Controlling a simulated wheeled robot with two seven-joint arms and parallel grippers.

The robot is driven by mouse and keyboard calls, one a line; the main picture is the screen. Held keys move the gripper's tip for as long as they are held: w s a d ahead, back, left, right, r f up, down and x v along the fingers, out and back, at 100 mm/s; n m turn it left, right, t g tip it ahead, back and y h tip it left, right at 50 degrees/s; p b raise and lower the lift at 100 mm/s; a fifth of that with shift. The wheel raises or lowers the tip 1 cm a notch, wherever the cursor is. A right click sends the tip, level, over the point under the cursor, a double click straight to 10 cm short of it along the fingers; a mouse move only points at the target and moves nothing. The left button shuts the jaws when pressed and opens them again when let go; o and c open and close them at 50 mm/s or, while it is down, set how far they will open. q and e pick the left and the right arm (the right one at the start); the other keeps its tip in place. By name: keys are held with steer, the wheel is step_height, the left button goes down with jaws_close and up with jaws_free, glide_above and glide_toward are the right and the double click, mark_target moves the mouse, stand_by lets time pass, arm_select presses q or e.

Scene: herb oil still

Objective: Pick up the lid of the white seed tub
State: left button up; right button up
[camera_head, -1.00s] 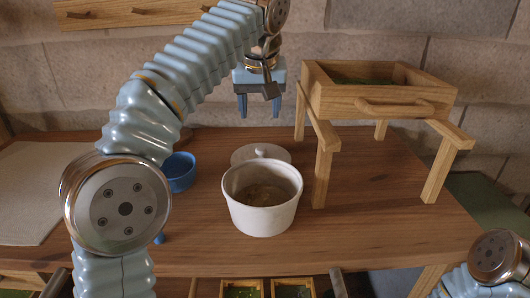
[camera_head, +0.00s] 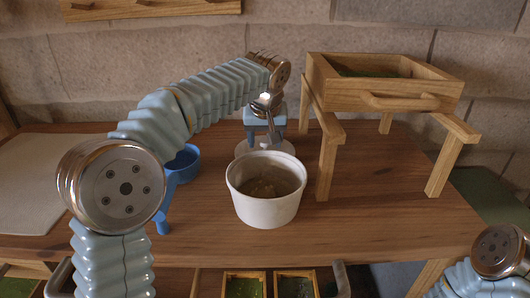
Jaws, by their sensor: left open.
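The white seed tub (camera_head: 264,213) stands uncovered near the middle of the wooden table, with some brownish contents low inside. Its round white lid (camera_head: 243,148) lies on the table just behind the tub, and the tub's rim hides its near part. The knob is hidden or too small to make out, and I cannot tell whether the fingers touch the lid. My right gripper is out of view.
A wooden stand with a drawer-like box (camera_head: 385,92) stands close on the right. A blue scoop (camera_head: 184,167) lies to the left, partly behind my left arm. A pale mat (camera_head: 30,190) is at far left. Small boxes of green and brown matter (camera_head: 245,286) show below the front edge.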

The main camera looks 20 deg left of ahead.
arm_select(q)
jaws_close()
stand_by(0.3)
steer(key=shift+r, duration=0.1)
